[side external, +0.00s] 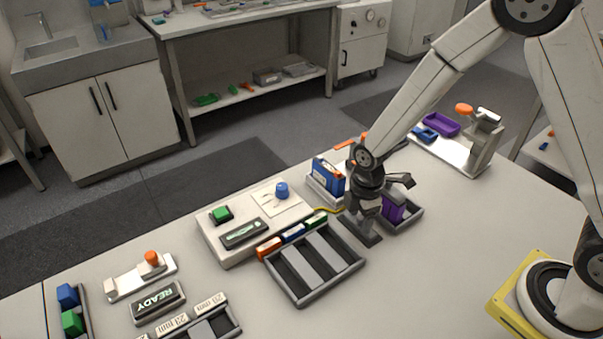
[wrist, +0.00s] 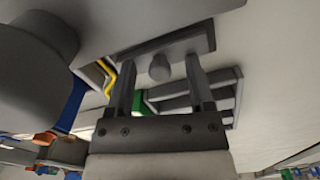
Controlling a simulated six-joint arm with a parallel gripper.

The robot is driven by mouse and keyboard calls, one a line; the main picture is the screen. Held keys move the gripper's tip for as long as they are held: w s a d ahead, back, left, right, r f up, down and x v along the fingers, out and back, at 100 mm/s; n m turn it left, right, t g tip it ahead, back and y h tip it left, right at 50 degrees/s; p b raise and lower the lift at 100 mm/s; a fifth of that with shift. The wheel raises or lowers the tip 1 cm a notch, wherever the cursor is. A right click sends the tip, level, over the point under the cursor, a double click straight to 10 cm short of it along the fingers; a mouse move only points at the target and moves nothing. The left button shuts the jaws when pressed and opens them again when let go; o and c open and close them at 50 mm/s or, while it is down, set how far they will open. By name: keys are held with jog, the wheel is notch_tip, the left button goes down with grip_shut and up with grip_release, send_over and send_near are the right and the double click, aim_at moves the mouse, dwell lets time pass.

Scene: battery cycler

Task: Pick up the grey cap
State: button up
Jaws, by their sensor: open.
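The grey cap (wrist: 165,45) is a flat grey bar with a round knob (wrist: 159,68) in its middle, seen in the wrist view. In the side external view the cap (side external: 368,239) lies on the table just right of the slotted grey tray. My gripper (side external: 364,213) points down over it. In the wrist view my gripper (wrist: 158,66) is open, with one finger on each side of the knob and gaps showing between. The knob is hidden behind the fingers in the side view. I cannot tell the exact height of the fingertips over the bar.
The slotted grey tray (side external: 270,268) lies left of my gripper. Behind it is a white cycler box (side external: 212,243) with a green button and blue knob. A bin with a purple block (side external: 393,208) and a blue battery holder (side external: 328,174) stand close by. The front right table is clear.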

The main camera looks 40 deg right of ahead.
dwell(0.3)
grip_shut()
jog(key=shift+r, duration=0.2)
jog(key=shift+r, duration=0.9)
jog(key=s+d+r, duration=0.1)
jog(key=s+r, duration=0.9)
jog(key=s, duration=0.4)
jog(key=shift+d+r, duration=0.3)
jog(key=shift+r, duration=0.1)
